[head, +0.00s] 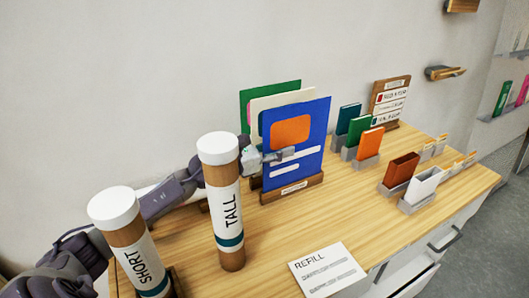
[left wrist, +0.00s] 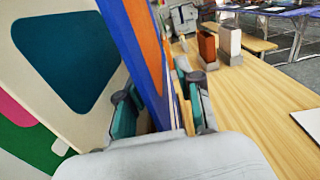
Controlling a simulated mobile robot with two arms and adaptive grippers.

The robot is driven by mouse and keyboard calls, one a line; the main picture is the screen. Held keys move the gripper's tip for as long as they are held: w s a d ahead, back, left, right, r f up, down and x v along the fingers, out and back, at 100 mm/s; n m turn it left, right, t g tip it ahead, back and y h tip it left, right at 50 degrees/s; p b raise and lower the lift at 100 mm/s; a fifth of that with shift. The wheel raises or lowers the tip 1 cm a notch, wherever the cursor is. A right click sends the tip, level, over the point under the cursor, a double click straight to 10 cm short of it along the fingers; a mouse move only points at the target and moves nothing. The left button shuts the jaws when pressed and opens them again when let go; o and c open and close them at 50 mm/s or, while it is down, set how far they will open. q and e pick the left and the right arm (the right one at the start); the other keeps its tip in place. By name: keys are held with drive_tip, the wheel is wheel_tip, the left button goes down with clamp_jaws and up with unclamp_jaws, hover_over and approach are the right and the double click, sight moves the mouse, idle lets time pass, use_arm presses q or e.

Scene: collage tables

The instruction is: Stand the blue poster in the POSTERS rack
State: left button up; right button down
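The blue poster (head: 312,125), with an orange block and white bars, stands upright in the head view. Its lower edge meets the wooden rack (head: 308,184), whose front label is too small to read; how deep it sits is hidden. A cream poster (head: 262,104) and a green poster (head: 247,100) stand behind it. My left gripper (head: 272,156) is at the blue poster's left edge, one finger in front of it. In the left wrist view, the blue poster (left wrist: 128,38) passes between the spread fingers (left wrist: 162,112). My right gripper is not in view.
TALL (head: 227,205) and SHORT (head: 138,255) tubes stand at the front left, close to my left arm. A REFILL sheet (head: 328,270) lies at the table's front. Card holders (head: 415,205) and a wooden sign (head: 391,100) stand to the right.

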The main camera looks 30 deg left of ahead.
use_arm(q)
drive_tip(key=v, duration=1.1)
drive_tip(key=shift+s, duration=0.25)
drive_tip(key=shift+a, duration=0.1)
